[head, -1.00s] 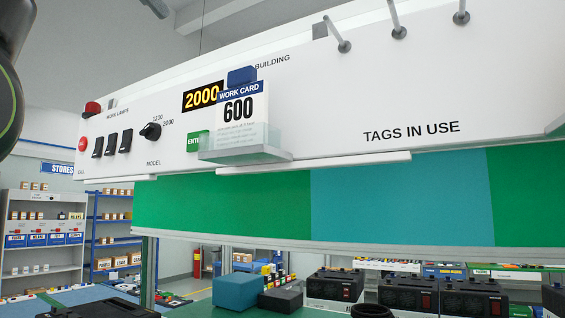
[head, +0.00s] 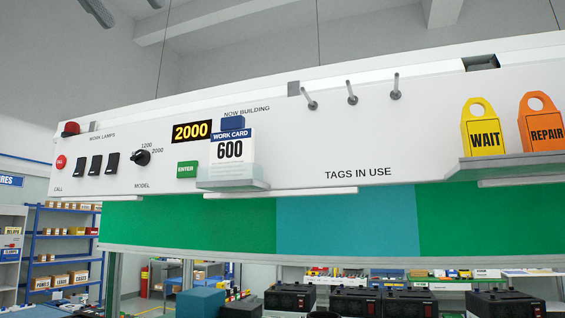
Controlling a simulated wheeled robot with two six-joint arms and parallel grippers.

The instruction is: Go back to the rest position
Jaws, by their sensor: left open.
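I cannot make out either gripper in the head view, neither its fingers nor its jaws. A white sloped panel (head: 290,150) spans the view. It carries a red call button (head: 61,162), several black lamp switches (head: 95,165), a model knob (head: 141,157) and a green ENTER button (head: 187,169). A 2000 display (head: 192,131) sits above the ENTER button. A work card (head: 230,148) reading 600 stands in a clear holder (head: 232,184) on the panel.
A yellow WAIT tag (head: 484,140) and an orange REPAIR tag (head: 545,134) stand on a ledge at the right. Three bare pegs (head: 352,99) stick out above TAGS IN USE. Black units (head: 290,298) and a teal box (head: 200,302) stand below. Blue shelving (head: 60,250) is behind at left.

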